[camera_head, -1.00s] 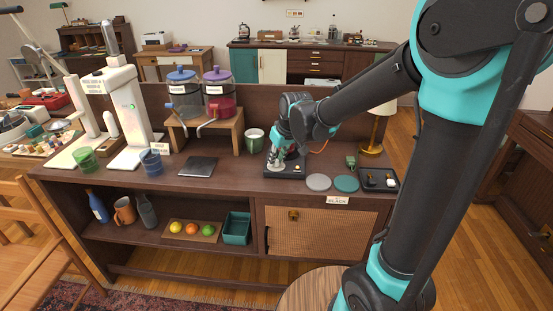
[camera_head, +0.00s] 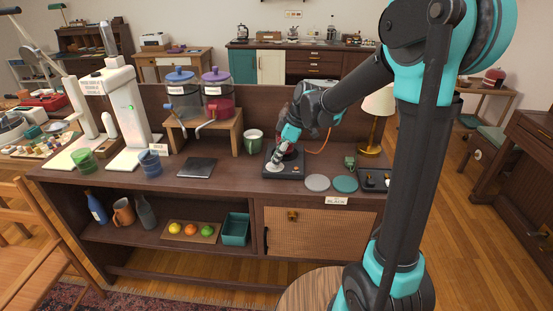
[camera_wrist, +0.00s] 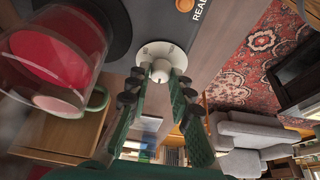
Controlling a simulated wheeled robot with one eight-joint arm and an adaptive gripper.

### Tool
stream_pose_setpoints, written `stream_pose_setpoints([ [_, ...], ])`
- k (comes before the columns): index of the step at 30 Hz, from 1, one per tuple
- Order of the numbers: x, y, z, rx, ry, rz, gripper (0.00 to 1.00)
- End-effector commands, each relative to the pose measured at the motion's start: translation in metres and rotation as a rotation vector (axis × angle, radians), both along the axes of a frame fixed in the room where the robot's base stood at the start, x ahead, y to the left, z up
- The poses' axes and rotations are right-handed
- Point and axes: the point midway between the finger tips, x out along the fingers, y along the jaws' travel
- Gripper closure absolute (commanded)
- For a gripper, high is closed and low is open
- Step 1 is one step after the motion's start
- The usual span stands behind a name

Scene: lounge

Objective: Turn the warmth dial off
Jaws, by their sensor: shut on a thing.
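The warmth dial is a white round knob on a pale disc (camera_wrist: 152,50) at the top middle of the wrist view. It sits on the front of a black warmer (camera_head: 292,172) on the sideboard. My gripper (camera_wrist: 161,76) has its dark green fingers on both sides of the knob and is shut on it. In the head view my gripper (camera_head: 277,158) reaches down over the warmer's left part and partly hides the dial.
An orange light (camera_wrist: 184,5) beside partly cut-off lettering is near the dial. A green mug (camera_head: 254,141) stands left of the warmer. Grey and teal discs (camera_head: 317,183) lie to its right. A lamp (camera_head: 372,147) and drink dispensers (camera_head: 183,98) stand farther off.

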Motion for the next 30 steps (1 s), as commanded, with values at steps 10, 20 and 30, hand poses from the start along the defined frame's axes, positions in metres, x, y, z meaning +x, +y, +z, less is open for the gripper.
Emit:
stream_pose_setpoints([
  [10,0.0013,-0.0005,-0.0003,-0.001,0.0,0.175,1.0],
  [20,0.0016,-0.0006,-0.0003,-0.002,0.0,0.223,1.0],
  [30,0.0016,-0.0006,-0.0003,-0.002,0.0,0.223,0.76],
])
